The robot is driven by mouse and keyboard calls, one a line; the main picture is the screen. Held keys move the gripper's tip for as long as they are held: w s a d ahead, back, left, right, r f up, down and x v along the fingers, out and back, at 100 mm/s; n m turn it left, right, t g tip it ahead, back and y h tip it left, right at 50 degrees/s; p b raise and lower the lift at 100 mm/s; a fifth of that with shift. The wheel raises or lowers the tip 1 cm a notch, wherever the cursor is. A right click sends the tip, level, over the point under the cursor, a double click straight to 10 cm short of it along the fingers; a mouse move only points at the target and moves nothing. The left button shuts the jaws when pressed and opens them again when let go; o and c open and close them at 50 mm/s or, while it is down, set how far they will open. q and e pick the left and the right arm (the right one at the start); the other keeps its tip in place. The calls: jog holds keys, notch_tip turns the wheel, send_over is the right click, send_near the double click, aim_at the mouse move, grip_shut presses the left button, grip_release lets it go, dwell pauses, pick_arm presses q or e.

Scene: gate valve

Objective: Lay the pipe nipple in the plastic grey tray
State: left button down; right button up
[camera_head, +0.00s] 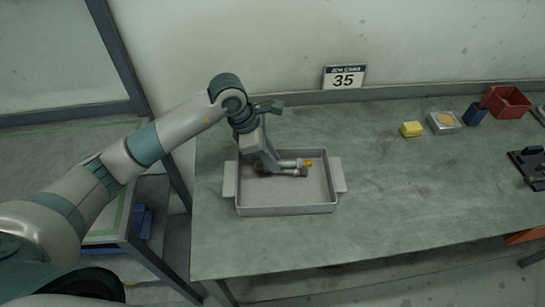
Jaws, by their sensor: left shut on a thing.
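The plastic grey tray (287,210) sits on the left part of the workbench, with a handle at each side. My left gripper (298,168) reaches in from the left and points down to the right over the inside of the tray. It is shut on a small brass-yellow piece (308,163), which looks like the pipe nipple. Most of the piece is hidden by the fingers. I cannot tell whether it touches the tray floor. My right gripper is not in view.
The workbench (400,200) is clear right of the tray.

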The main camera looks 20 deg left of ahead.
pick_arm(q)
jog(key=c, duration=1.5)
grip_release()
jog(key=shift+o, duration=0.2)
jog(key=shift+r, duration=0.15)
jog(key=b+v, duration=0.5)
jog(key=v, duration=1.2)
jog(key=shift+a, duration=0.15)
jog(key=shift+r, duration=0.1)
